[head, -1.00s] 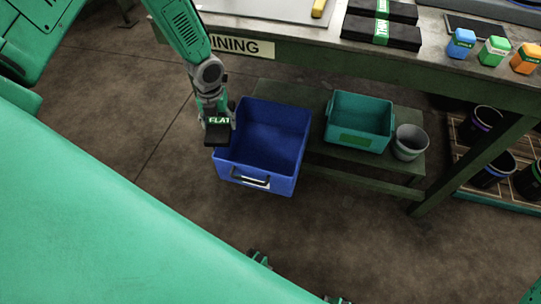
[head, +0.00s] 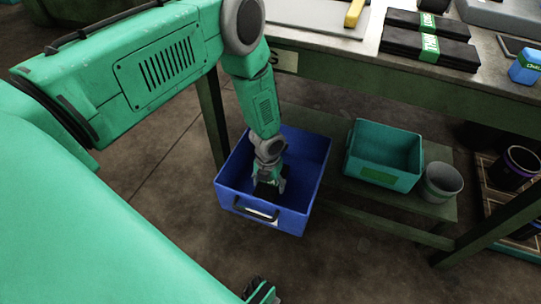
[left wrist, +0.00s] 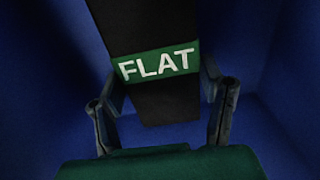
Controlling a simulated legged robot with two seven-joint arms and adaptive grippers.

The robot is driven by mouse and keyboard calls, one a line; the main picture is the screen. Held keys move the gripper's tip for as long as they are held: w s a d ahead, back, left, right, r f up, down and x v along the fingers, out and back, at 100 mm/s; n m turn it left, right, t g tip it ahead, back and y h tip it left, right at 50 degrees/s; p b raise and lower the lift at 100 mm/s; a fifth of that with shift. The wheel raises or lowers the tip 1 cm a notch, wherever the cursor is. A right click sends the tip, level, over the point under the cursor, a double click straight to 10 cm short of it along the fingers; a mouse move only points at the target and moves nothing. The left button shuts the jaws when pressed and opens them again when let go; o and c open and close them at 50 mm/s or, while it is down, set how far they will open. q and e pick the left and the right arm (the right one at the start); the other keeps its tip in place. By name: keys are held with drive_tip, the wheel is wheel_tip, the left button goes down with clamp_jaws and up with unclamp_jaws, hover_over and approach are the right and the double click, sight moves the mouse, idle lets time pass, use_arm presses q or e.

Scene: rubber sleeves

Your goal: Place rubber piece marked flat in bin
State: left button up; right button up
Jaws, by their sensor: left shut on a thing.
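The black rubber piece with a green band reading FLAT (left wrist: 157,64) is between the fingers of my left gripper (left wrist: 165,112) in the left wrist view. In the head view the gripper (head: 268,186) reaches down inside the blue bin (head: 310,150), shut on the dark piece (head: 266,190). Blue bin walls surround the piece in the left wrist view. Whether the piece touches the bin floor cannot be told. In the head view my right gripper (head: 262,292) shows only in part at the bottom edge, and its fingers are unclear.
A teal bin (head: 385,152) and a grey bucket (head: 441,182) stand on the low shelf right of the blue bin. Open floor lies in front.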

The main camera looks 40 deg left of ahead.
sight(272, 186)
use_arm(q)
drive_tip(key=shift+w+d+f, duration=0.1)
drive_tip(key=shift+f, duration=0.35)
drive_tip(key=shift+d+f+b, duration=0.25)
drive_tip(key=shift+f+b, duration=0.15)
drive_tip(key=shift+f, duration=0.1)
drive_tip(key=shift+d+f+b, duration=0.2)
drive_tip(key=shift+f+b, duration=0.15)
drive_tip(key=shift+f, duration=0.15)
drive_tip(key=shift+d+f, duration=0.15)
drive_tip(key=shift+f, duration=0.15)
drive_tip(key=shift+a, duration=0.3)
drive_tip(key=o, duration=1.4)
drive_tip(key=shift+a+f, duration=0.2)
drive_tip(key=shift+d+r, duration=0.25)
drive_tip(key=shift+d, duration=0.05)
drive_tip(key=r+p, duration=0.4)
drive_tip(key=r, duration=0.7)
drive_tip(key=shift+a+r+p, duration=0.1)
drive_tip(key=shift+a+p, duration=0.1)
drive_tip(key=shift+p, duration=0.2)
drive_tip(key=shift+d+r, duration=0.15)
drive_tip(key=shift+r, duration=0.2)
use_arm(e)
drive_tip(key=r, duration=0.1)
drive_tip(key=d+r, duration=0.1)
drive_tip(key=shift+r, duration=0.4)
drive_tip(key=shift+a, duration=0.15)
